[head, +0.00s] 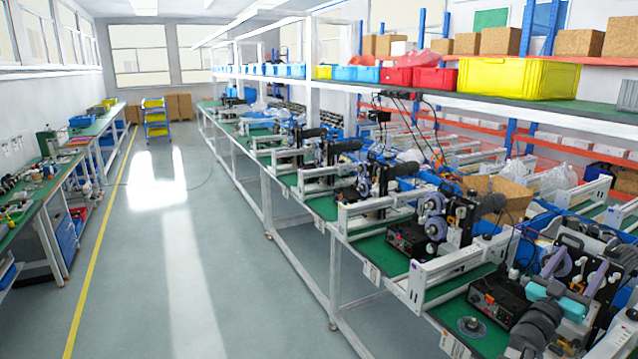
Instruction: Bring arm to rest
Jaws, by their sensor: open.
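My arm and my gripper do not show in the head view, so I cannot see the arm's pose or what is near the gripper. A long row of coder machines stands on the green-topped bench at the right. The nearest coder has a black control box (490,303) with a red light and a dark grey cylinder (540,322) at the bottom right edge. Another coder behind it has a black control box (412,240) and a pale reel (436,228).
A clear grey aisle (190,250) runs ahead, with a yellow floor line (92,262) on its left. A cluttered workbench (40,190) stands at the left. A blue and yellow trolley (155,118) stands far off. A shelf with a yellow crate (518,78) overhangs the right bench.

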